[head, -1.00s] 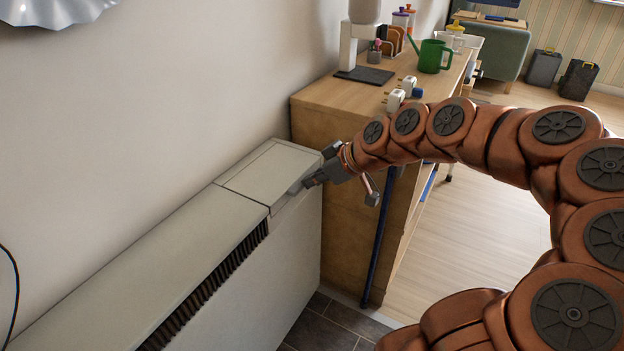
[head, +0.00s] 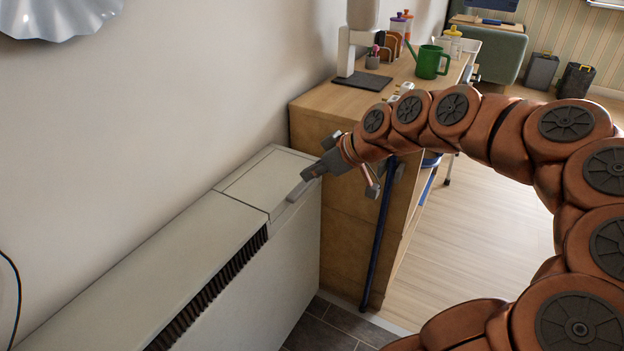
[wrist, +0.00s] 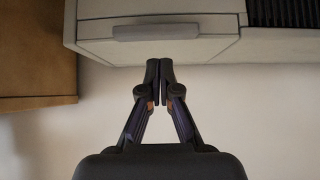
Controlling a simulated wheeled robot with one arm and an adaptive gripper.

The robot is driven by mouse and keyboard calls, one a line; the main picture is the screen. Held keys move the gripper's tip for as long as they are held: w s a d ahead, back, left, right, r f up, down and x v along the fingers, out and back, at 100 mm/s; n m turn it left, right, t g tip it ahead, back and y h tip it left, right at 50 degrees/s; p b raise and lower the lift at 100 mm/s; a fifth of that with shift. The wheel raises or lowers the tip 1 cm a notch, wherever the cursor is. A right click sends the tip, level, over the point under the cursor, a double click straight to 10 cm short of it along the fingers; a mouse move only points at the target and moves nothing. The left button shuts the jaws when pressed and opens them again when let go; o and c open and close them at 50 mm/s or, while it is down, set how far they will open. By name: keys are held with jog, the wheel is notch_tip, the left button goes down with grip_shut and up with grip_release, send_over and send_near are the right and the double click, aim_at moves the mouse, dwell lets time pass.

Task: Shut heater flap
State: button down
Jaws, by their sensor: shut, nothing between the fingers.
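The heater (head: 150,270) is a long pale box along the wall. Its flap (head: 268,177) is a pale panel at the far right end of the top, lying level with the rest of the top as far as I can see. A grey bar handle (head: 296,192) sits at its front edge. In the wrist view the flap (wrist: 200,47) and its handle (wrist: 155,32) fill the top. My gripper (head: 306,174) is shut and empty, just above the handle in the head view. In the wrist view its fingertips (wrist: 159,66) overlap the heater's edge; contact cannot be told.
A wooden desk (head: 320,125) stands right behind the heater's end, with a green watering can (head: 432,62) and a lamp-like stand on it. A dark grille (head: 210,290) runs along the heater's front top edge. Open floor (head: 480,230) lies to the right.

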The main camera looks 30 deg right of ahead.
jog(key=s+d+r, duration=0.2)
jog(key=s+d, duration=0.3)
jog(key=s, duration=0.3)
jog(key=shift+s+r, duration=0.2)
jog(key=shift+r, duration=0.1)
jog(key=s+a+r+g+h+p, duration=0.1)
jog(key=s+a+r+g+p, duration=0.5)
jog(key=a+r+p, duration=0.6)
jog(key=s+a+r+m+g+h+p, duration=0.1)
jog(key=s+a+r+m+h+p, duration=0.1)
jog(key=s+p, duration=0.6)
jog(key=s+a+r+m+g+h+p, duration=0.1)
jog(key=s+a+r+m+g+p, duration=0.1)
jog(key=s+r+m+p, duration=0.2)
jog(key=shift+s+a+r+g+h+p, duration=0.35)
jog(key=shift+s+r+p, duration=0.8)
jog(key=shift+s+p, duration=1.4)
jog(key=shift+w+p, duration=0.35)
jog(key=shift+w, duration=0.05)
